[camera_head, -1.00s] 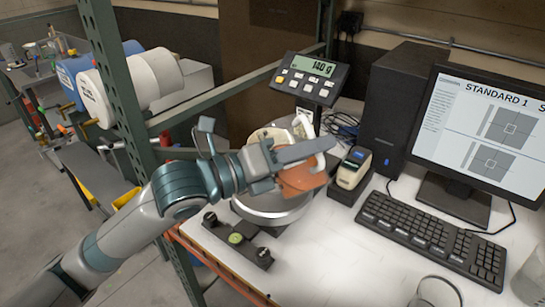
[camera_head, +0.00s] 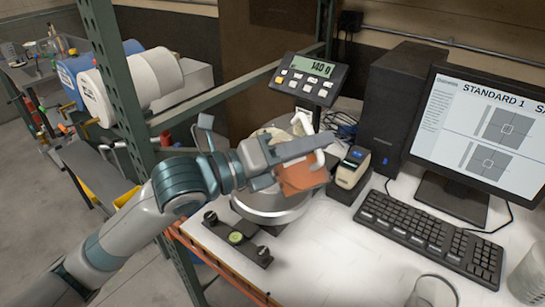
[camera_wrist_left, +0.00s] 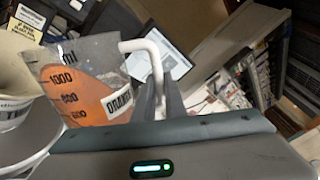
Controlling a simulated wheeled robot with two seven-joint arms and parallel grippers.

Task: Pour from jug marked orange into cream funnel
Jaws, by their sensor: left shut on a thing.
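My left gripper (camera_head: 312,146) is shut on the white handle of the clear jug (camera_head: 303,178), above the scale. In the left wrist view, the jug (camera_wrist_left: 85,85) is tilted, with orange liquid inside, volume marks and a partly hidden label reading "ORAN". The gripper fingers (camera_wrist_left: 160,95) are at its handle. The cream funnel (camera_head: 266,136) is partly hidden behind my gripper in the head view. A cream rim, likely the funnel (camera_wrist_left: 14,78), shows beside the jug at the wrist view's left edge. I cannot make out a stream of liquid. My right gripper is out of view.
The round scale plate (camera_head: 272,212) is below the jug, and its display (camera_head: 310,77) reads 140 g. A green rack post (camera_head: 118,90) stands left. A label printer (camera_head: 352,168), keyboard (camera_head: 430,232) and monitor (camera_head: 485,135) are right. A glass beaker (camera_head: 432,292) stands in front.

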